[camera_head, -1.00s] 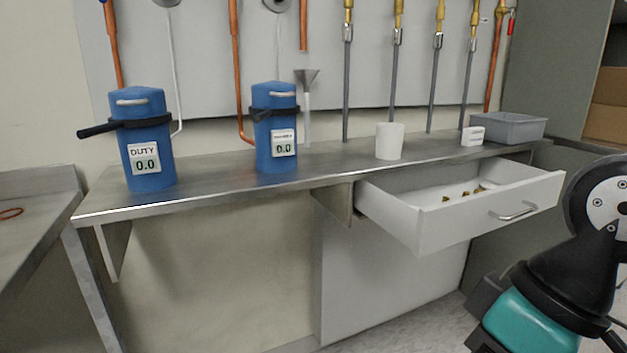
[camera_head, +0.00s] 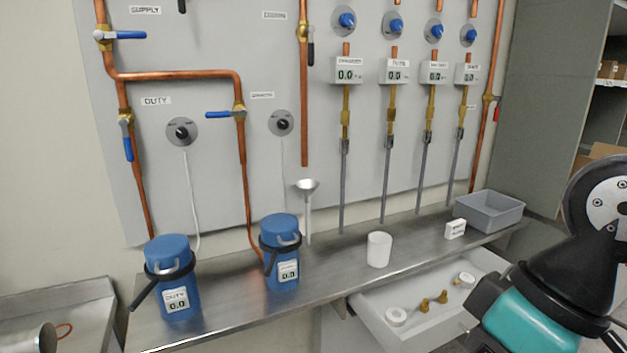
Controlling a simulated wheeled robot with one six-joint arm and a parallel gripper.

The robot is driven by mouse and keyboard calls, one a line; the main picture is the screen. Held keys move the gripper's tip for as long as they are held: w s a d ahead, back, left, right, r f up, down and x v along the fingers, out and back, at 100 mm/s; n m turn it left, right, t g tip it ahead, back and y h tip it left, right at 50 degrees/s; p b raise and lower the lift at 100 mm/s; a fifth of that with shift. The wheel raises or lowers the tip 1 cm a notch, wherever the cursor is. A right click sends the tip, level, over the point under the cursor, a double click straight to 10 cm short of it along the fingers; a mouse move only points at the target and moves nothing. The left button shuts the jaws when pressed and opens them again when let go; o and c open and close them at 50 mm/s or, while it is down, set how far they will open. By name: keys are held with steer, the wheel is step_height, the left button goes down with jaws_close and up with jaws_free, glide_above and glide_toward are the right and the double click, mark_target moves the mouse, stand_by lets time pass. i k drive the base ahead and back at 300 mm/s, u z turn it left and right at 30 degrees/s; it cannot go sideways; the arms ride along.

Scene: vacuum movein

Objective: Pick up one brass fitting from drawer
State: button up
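The white drawer (camera_head: 372,306) is open under the metal bench, at the lower right. Two brass fittings lie in it: one brass fitting (camera_head: 424,304) and another brass fitting (camera_head: 441,297) close beside it. White rolls lie to either side of them, one roll (camera_head: 396,316) on the left and one roll (camera_head: 466,279) on the right, with a small brass-coloured bit by the right one. My arm, black and teal, covers the drawer's right front part. My gripper is not in view.
Pipes and valves cover the wall panel (camera_head: 210,90) behind.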

mark_target(425, 307)
steer(key=z, duration=0.9)
steer(key=k, duration=0.55)
steer(key=z, duration=0.7)
steer(key=i, duration=0.75)
steer(key=u, duration=1)
steer(key=i, duration=0.85)
steer(key=u, duration=0.8)
